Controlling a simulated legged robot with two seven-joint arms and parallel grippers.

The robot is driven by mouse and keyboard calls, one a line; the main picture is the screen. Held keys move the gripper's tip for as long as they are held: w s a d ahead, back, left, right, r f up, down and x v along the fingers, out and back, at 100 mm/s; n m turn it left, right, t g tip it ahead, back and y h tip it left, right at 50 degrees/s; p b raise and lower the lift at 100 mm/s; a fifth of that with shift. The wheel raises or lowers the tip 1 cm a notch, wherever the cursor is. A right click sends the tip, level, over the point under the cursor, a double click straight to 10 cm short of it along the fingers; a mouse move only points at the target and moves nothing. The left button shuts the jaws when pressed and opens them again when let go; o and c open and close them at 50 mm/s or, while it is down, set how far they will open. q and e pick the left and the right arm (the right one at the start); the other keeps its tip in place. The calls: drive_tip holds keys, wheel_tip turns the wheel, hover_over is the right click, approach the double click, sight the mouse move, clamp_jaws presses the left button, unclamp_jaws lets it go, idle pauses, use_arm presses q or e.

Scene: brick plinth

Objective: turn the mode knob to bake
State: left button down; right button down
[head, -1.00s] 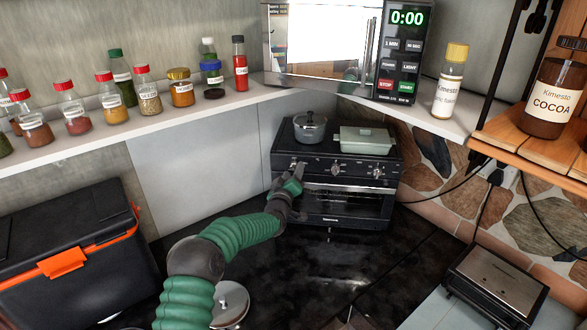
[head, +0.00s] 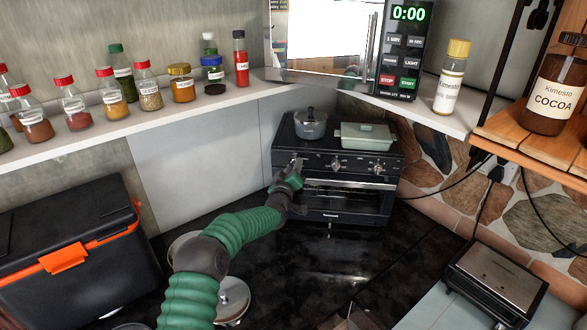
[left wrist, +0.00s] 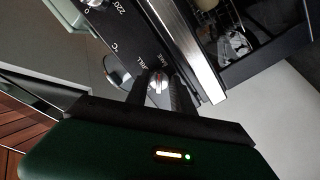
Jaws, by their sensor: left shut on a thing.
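The black toaster oven (head: 333,206) stands in the corner under the microwave, with a row of knobs along its front. My left gripper (head: 296,168) is at the leftmost knob on its front panel. Another knob (left wrist: 96,4) shows near a 220 °C mark. My right gripper is not in view.
A grey pot (head: 310,125) and a pale green lidded dish (head: 367,137) stand on the oven. The microwave (head: 403,50) is above. A black box with orange latch (head: 65,255) is at left. A black grill (head: 497,281) is at right.

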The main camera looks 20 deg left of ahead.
use_arm(q)
drive_tip(key=shift+f+m+b, duration=0.15)
drive_tip(key=shift+m+b, duration=0.85)
drive_tip(key=shift+b, duration=0.1)
drive_tip(key=shift+m, duration=0.3)
drive_tip(key=shift+r, duration=0.25)
drive_tip(key=shift+a, duration=0.1)
drive_tip(key=c, duration=1.1)
unclamp_jaws()
drive_tip(key=shift+f, duration=0.1)
drive_tip(key=s+d+b, duration=0.2)
drive_tip(key=s+b, duration=0.2)
drive_tip(key=s, duration=1.2)
drive_tip(key=shift+s+d+b, duration=0.2)
drive_tip(key=shift+s+b, duration=0.1)
drive_tip(key=shift+b, duration=0.05)
